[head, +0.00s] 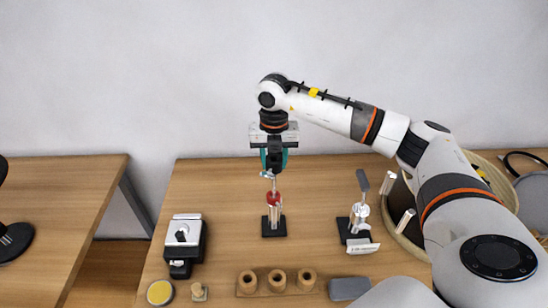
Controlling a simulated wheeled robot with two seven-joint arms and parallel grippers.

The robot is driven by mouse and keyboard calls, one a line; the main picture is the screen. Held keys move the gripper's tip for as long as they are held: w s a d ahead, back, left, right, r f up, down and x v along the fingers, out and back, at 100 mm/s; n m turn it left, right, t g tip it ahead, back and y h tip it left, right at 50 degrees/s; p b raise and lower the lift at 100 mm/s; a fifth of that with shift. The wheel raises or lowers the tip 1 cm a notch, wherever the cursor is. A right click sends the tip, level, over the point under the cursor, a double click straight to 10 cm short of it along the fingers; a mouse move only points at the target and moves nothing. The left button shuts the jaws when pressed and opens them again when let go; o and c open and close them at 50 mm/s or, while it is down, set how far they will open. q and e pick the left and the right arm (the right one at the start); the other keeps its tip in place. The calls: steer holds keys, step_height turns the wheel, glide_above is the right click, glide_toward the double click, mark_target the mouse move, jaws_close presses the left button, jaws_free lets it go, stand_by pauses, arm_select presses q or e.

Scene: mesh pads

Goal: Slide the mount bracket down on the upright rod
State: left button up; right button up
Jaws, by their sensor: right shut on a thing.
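A thin upright rod (273,185) stands on a square black base (273,227) in the middle of the table. A red piece (273,198) and silvery parts sit low on it. My right gripper (273,162) is directly above the stand, pointing down and shut on a small dark and silvery piece (267,174), which I take for the mount bracket. It is at the rod's upper end; whether it encircles the rod or is only beside it is too small to tell. The jaws hide most of it. My left gripper is out of view.
A second stand (354,231) with grey parts is right of the rod. A black-and-white device (184,243) stands left. A wooden block with round holders (276,281), a grey pad (348,288) and a yellow-topped tin (160,292) lie in front. A round basket (405,243) is right.

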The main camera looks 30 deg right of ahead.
mark_target(274, 186)
steer(key=shift+f+b, duration=3.75)
steer(key=shift+f, duration=1.45)
steer(key=o, duration=1.1)
steer(key=shift+o, duration=0.2)
steer(key=shift+r, duration=0.1)
step_height(274, 186, up, 12)
steer(key=shift+f+b, duration=0.1)
steer(key=shift+b, duration=1.1)
